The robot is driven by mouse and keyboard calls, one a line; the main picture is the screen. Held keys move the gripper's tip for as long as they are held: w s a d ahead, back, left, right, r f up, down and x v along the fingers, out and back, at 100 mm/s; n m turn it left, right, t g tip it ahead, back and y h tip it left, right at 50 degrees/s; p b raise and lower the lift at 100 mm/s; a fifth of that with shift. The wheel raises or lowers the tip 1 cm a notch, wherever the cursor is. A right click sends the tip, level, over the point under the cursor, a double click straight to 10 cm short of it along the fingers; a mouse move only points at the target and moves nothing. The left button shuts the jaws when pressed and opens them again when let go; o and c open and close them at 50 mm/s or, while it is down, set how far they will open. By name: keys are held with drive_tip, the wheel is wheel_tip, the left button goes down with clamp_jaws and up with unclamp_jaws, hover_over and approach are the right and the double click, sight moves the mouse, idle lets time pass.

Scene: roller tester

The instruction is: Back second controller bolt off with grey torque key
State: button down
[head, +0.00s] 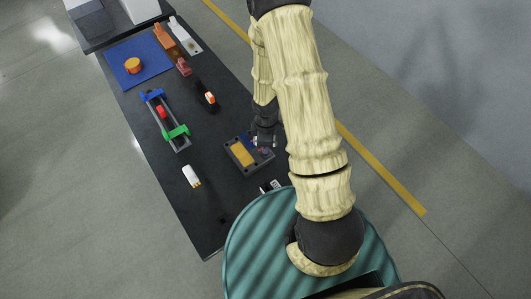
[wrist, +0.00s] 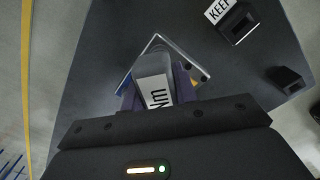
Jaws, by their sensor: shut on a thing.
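The controller (head: 235,163) is a dark grey box with a yellow-orange panel on the near part of the dark bench in the head view. My gripper (head: 264,140) is low over its right side, close to the box. In the wrist view a grey torque key (wrist: 154,78) with an "Nm" label stands between the fingers of my gripper (wrist: 158,100), which is shut on it. A corner of the controller (wrist: 184,52) shows beyond the key, with small dark round bolt heads or holes. The key's lower end and whether it touches a bolt are hidden.
A "KEEP" label (wrist: 219,8) sits by black blocks. A roller frame (head: 168,122) with blue and green ends lies left of the controller, a white-and-yellow piece (head: 191,176) nearer. A blue mat (head: 150,63) with an orange cylinder (head: 132,65) is farther back. The near-left bench is mostly clear.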

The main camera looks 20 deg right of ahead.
drive_tip(key=shift+n, duration=1.5)
drive_tip(key=shift+m, duration=0.3)
drive_tip(key=shift+r, duration=0.1)
drive_tip(key=shift+r+p, duration=0.35)
drive_tip(key=shift+p, duration=0.2)
drive_tip(key=shift+r+p, duration=0.95)
drive_tip(key=shift+r, duration=0.1)
wheel_tip(320, 180, up, 4)
drive_tip(key=p, duration=0.3)
drive_tip(key=shift+p, duration=0.3)
